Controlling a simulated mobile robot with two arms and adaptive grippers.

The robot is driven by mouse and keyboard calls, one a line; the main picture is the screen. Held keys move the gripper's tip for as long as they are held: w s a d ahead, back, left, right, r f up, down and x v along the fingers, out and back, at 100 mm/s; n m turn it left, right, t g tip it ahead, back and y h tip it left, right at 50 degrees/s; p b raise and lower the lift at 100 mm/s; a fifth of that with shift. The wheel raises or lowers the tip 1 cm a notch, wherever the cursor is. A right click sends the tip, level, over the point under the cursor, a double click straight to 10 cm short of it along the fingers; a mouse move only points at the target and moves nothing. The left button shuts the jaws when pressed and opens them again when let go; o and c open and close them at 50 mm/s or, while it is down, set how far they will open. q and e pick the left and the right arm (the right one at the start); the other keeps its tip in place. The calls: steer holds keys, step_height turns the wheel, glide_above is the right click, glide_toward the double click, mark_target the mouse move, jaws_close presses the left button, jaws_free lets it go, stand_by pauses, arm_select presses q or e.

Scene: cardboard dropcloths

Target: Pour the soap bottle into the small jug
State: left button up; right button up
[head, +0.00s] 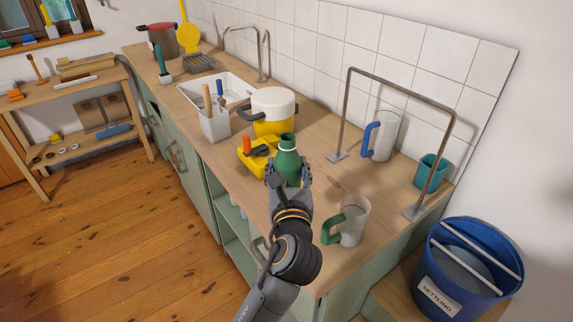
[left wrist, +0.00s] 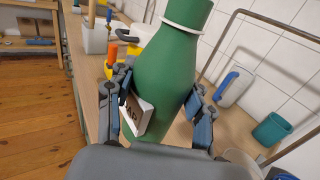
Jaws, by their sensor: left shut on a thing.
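The green soap bottle (head: 288,158) stands about upright over the wooden counter, and its label partly shows in the left wrist view (left wrist: 165,70). My left gripper (head: 287,178) is shut on the bottle's body, with a finger on each side. I cannot tell whether its base touches the counter. A pale grey jug with a green handle (head: 352,222) stands on the counter, right of and nearer than the bottle. A taller pale jug with a blue handle (head: 384,136) stands farther back by the tiles. The insides of both jugs are not clear. My right gripper is out of view.
A yellow caddy (head: 256,166) with an orange-handled tool is close left of the bottle. Behind it is a yellow pot with white lid (head: 272,108). A metal rail (head: 400,84) arches over the back right. A teal cup (head: 431,172) and blue bucket (head: 465,270) are right.

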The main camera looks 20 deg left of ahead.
arm_select(q)
steer(key=shift+s+d+r, duration=0.25)
steer(key=shift+s+r, duration=0.1)
steer(key=shift+s, duration=0.1)
steer(key=shift+d+r+p, duration=0.15)
steer(key=shift+r+p, duration=0.1)
steer(key=shift+p, duration=0.05)
steer(key=w+d+m+h+p, duration=0.3)
steer(key=d+m+h+p, duration=0.6)
steer(key=p, duration=0.7)
steer(key=d+h, duration=0.3)
steer(key=h, duration=0.1)
steer(key=shift+w+r+g+h, duration=0.2)
steer(key=shift+g+h, duration=0.1)
steer(key=shift+g, duration=0.1)
